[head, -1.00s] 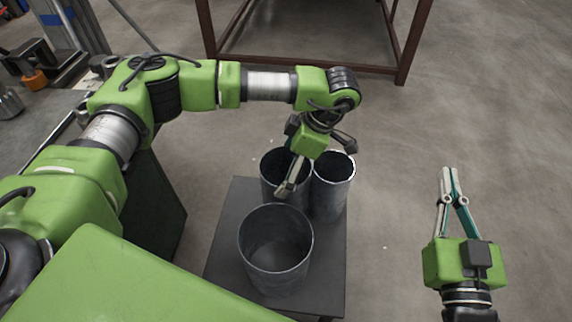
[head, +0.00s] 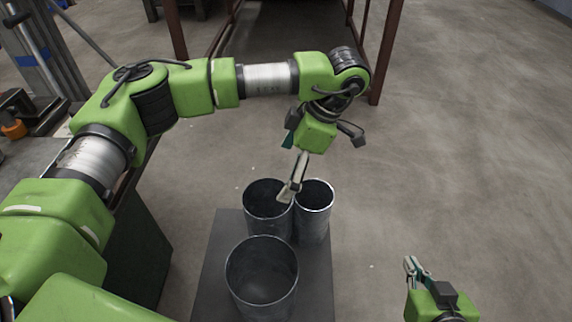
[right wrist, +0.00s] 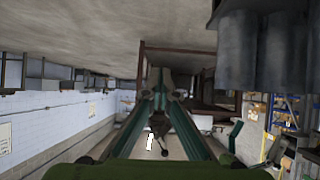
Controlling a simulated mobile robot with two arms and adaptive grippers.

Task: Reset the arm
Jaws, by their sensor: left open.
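My left arm reaches across the head view from the left and bends down at its wrist. My left gripper (head: 287,190) points down over the group of metal ducts, in front of the back-left duct's opening. It is open with nothing seen between its fingers, though one finger is mostly hidden. My right gripper (head: 413,264) is low at the right, apart from the ducts and over bare floor. Its fingertips lie close together with nothing between them. Its fingers also show converging in the right wrist view (right wrist: 166,85).
The front duct (head: 262,285), back-left duct (head: 262,212) and back-right duct (head: 313,220) stand upright on a dark stand (head: 212,275). A brown metal frame (head: 378,70) stands behind. The floor (head: 470,150) at the right is clear.

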